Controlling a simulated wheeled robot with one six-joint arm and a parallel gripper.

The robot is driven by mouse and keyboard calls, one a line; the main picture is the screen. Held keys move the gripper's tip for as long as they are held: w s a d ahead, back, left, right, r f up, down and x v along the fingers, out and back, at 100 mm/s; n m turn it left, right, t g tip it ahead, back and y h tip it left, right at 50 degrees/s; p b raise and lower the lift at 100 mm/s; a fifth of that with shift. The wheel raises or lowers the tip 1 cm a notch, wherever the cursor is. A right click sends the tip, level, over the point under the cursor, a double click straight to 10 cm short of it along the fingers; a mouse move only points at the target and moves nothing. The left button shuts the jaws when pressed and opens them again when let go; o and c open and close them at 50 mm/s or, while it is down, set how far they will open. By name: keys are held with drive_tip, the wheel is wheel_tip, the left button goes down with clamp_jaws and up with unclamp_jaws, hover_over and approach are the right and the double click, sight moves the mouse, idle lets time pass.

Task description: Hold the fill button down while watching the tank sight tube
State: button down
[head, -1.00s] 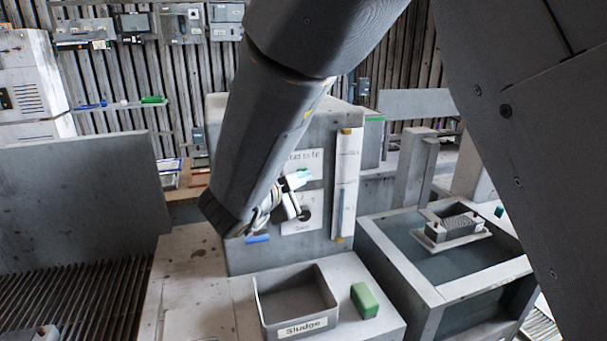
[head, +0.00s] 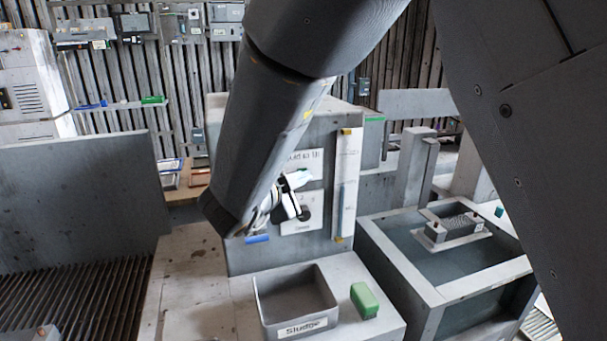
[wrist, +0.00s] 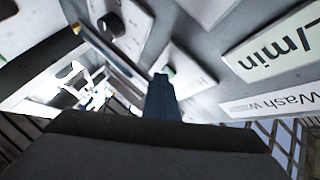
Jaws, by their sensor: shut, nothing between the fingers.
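My gripper (head: 292,196) is shut and empty, held against or just in front of the grey tank panel (head: 238,145). In the wrist view its dark closed fingertips (wrist: 163,80) reach a small green button (wrist: 168,71) on a white plate. The fingertips partly cover the button, and I cannot tell whether it is pressed in. In the head view the arm and gripper hide the button.
A black knob (head: 305,213) sits just below the gripper. A grey Sludge bin (head: 268,300) and a green block (head: 364,300) rest on the ledge below. An open wash tank (head: 385,262) stands to the right. Plates marked L/min (wrist: 285,48) and Wash (wrist: 270,104) are near the fingers.

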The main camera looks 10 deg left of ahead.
drive_tip(key=shift+s, duration=0.1)
drive_tip(key=shift+s+d, duration=0.4)
drive_tip(key=shift+s, duration=0.15)
drive_tip(key=s+d, duration=0.1)
drive_tip(key=s+p, duration=0.1)
drive_tip(key=s, duration=0.1)
drive_tip(key=s+d, duration=0.1)
drive_tip(key=shift+s+d+p, duration=0.15)
drive_tip(key=shift+d+p, duration=0.15)
drive_tip(key=shift+p, duration=0.05)
idle(0.4)
